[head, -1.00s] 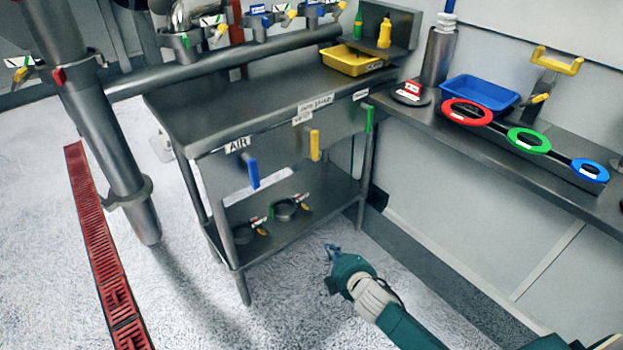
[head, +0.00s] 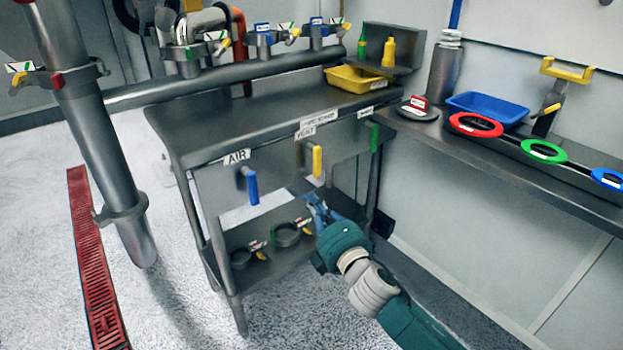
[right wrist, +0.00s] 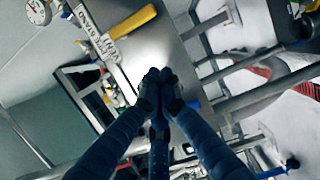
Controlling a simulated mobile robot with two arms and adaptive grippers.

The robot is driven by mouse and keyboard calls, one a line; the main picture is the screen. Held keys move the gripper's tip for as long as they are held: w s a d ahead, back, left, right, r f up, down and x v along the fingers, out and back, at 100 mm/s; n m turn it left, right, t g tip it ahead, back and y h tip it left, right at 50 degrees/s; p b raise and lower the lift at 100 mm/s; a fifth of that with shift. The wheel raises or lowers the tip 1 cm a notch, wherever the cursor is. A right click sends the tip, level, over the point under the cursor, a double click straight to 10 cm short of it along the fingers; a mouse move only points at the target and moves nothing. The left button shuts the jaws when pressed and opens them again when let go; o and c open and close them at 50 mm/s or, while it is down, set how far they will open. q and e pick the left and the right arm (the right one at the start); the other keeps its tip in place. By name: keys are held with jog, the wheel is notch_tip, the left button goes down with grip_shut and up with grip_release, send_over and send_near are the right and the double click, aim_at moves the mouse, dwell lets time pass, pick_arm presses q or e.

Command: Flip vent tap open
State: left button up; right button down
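The vent tap's yellow handle (head: 317,160) hangs down on the front of the steel bench, by a white label reading VENT (head: 305,132). In the right wrist view the yellow handle (right wrist: 132,22) lies at the upper left, beside the label. My right gripper (head: 314,203) is below the yellow handle and apart from it. In the right wrist view its fingertips (right wrist: 158,88) meet, with nothing seen between them. My left gripper is not in view.
A blue handle (head: 249,186) by the AIR label hangs to the left, and a green handle (head: 375,137) to the right. The lower shelf holds clamp rings (head: 287,234). A side counter (head: 500,170) with coloured rings runs along the right wall.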

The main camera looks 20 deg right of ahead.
pick_arm(q)
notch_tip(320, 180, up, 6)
jog(key=b, duration=0.1)
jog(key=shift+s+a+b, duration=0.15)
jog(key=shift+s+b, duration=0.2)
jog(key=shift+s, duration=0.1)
pick_arm(e)
jog(key=w+d, duration=0.2)
jog(key=w, duration=0.8)
jog(key=shift+w+d, duration=0.25)
jog(key=shift+d, duration=0.15)
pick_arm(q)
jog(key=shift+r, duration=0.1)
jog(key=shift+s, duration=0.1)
pick_arm(e)
jog(key=shift+f, duration=0.1)
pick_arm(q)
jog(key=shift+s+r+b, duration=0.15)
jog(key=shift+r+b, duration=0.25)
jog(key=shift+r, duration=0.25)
pick_arm(e)
jog(key=shift+d+f+n, duration=0.1)
jog(key=shift+d+n, duration=0.15)
jog(key=shift+n, duration=0.15)
